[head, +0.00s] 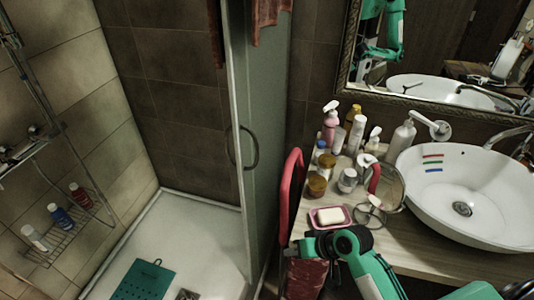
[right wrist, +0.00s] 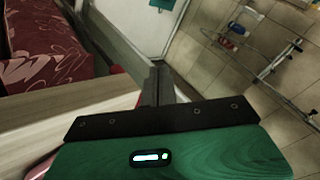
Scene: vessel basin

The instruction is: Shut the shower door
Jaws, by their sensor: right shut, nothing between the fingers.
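The shower door (head: 262,190) is a tall frosted glass panel with a pale metal edge, standing right of the shower tray (head: 200,222). I see it at a steep angle, and the tray and tiled inside lie open to view left of it. Its dark curved handle (head: 252,147) is at mid height. My right arm comes in at the bottom, right of the door, by the counter's front edge. In the right wrist view my right gripper (right wrist: 157,85) has its dark fingers together and empty, apart from the handle. My left gripper is not in view.
A red chair (head: 291,185) stands between the door and the wooden counter (head: 424,255). The counter holds bottles, jars, a soap dish (head: 330,217) and a white basin (head: 470,190). A wire rack (head: 62,235) with bottles hangs in the shower. A green mat (head: 142,282) lies on the tray.

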